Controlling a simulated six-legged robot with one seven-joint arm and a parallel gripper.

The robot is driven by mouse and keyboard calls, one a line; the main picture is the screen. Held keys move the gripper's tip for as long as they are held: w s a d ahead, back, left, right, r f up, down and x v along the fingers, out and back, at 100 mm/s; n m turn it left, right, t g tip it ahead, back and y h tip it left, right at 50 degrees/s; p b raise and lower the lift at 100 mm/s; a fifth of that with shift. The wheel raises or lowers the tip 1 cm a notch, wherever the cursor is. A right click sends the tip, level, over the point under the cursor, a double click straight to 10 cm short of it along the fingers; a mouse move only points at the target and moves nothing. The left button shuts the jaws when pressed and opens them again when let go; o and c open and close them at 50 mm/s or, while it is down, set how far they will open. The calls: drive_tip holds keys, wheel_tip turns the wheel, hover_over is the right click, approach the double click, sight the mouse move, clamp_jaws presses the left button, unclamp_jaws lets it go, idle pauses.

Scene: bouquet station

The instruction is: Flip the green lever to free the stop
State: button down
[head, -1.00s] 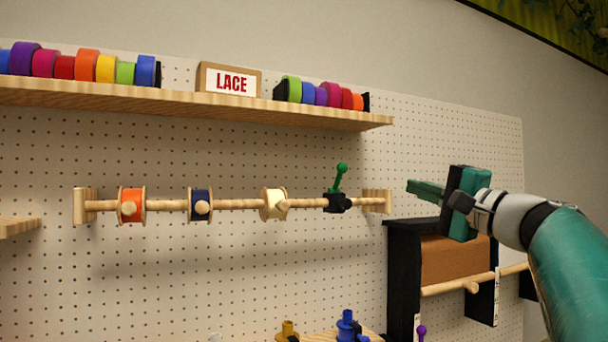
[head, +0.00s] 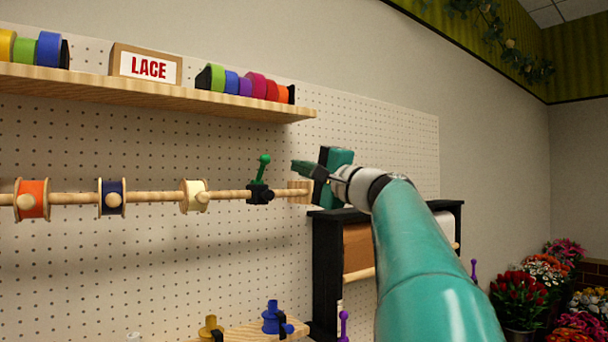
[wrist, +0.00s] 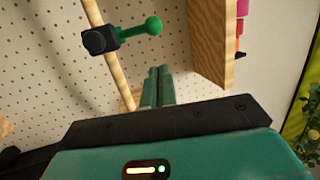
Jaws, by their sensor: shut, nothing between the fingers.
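The green lever (head: 263,167) has a round knob and stands up, tilted slightly right, from a black stop (head: 259,193) on the wooden rod. In the wrist view the lever (wrist: 143,28) and the black stop (wrist: 100,40) show above my fingertips. My gripper (head: 297,166) is shut and empty, just right of the lever in the head view and apart from it. Its two green fingers also show in the wrist view (wrist: 160,74), side by side and pointing toward the rod's area.
The wooden rod (head: 150,197) carries orange, navy and cream spools left of the stop. A black-framed paper holder (head: 328,265) stands below right. Pegboard lies behind.

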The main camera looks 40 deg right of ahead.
sight(262, 167)
drive_tip(key=a, duration=0.1)
drive_tip(key=w+a, duration=0.2)
drive_tip(key=shift+r, duration=0.3)
drive_tip(key=shift+a+r, duration=0.1)
drive_tip(key=shift+r, duration=0.05)
